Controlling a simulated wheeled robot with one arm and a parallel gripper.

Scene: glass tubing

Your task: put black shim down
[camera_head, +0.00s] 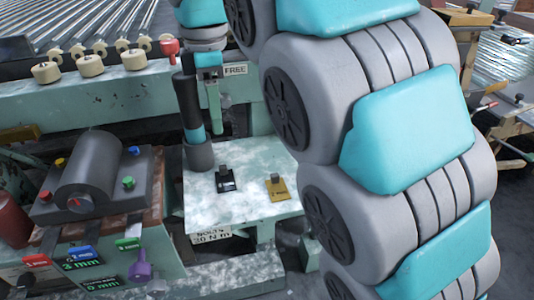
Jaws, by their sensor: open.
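The black shim (227,180), a small dark plate with an upright knob and a pale mark, rests on the worn pale green plate (240,208). A yellow shim (277,189) of similar shape, marked 7 mm, lies to its right, apart from it. My gripper (209,98) hangs from my wrist above and behind the black shim, clear of it. It is open and holds nothing that I can see. Its fingers are small and partly merge with the machine behind.
A dark post with a teal band (195,132) stands close behind and left of the black shim. A grey block with a large roller (90,170) is at left, above several coloured knobs and tags. Cream rollers (91,65) line the back. My arm hides much of the right.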

